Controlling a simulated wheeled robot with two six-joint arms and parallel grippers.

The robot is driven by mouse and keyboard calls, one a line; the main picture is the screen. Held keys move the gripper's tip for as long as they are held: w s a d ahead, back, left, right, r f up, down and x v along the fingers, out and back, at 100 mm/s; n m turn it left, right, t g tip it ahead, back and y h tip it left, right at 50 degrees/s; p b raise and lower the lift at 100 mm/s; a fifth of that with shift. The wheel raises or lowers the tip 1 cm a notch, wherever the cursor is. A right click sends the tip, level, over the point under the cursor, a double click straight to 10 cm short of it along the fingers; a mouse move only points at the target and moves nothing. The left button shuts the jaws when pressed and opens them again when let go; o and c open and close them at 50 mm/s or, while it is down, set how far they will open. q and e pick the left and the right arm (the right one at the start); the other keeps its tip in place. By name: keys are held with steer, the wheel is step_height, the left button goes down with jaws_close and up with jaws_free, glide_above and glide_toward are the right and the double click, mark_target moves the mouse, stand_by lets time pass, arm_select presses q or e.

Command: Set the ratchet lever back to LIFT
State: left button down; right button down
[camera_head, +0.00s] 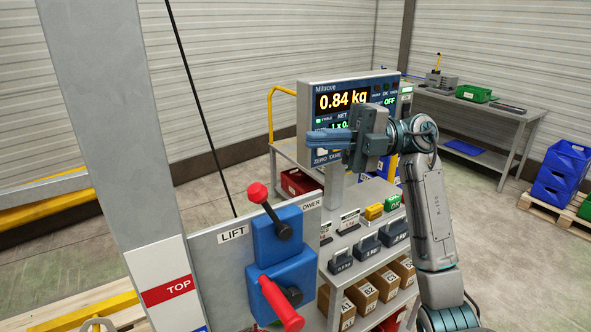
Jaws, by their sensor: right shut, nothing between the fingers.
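The ratchet lever (271,213) is a short black arm with a red ball knob (258,193), on a blue housing (278,245). It points up and left in the picture, leaning to the side of the LIFT label (233,234). The LOWER label (312,204) is at the housing's right, partly hidden. Below is a crank with a red grip (282,304). My right gripper (312,142) is shut and empty, its blue fingers pointing left in front of the display, above and right of the lever and apart from it. My left gripper is not in view.
The display (350,96) reads 0.84 kg and is partly covered by my gripper. A grey mast (110,120) with a TOP mark stands at left, near a dark cable (203,115). Weights (367,247) and boxes (362,296) sit on a shelf cart right of the lever.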

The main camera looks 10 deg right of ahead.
steer(key=d+r, duration=0.1)
steer(key=d+r+b, duration=0.1)
steer(key=d, duration=0.1)
steer(key=shift+w+d+r, duration=0.35)
steer(key=shift+d+r, duration=0.05)
steer(key=shift+a+f, duration=0.1)
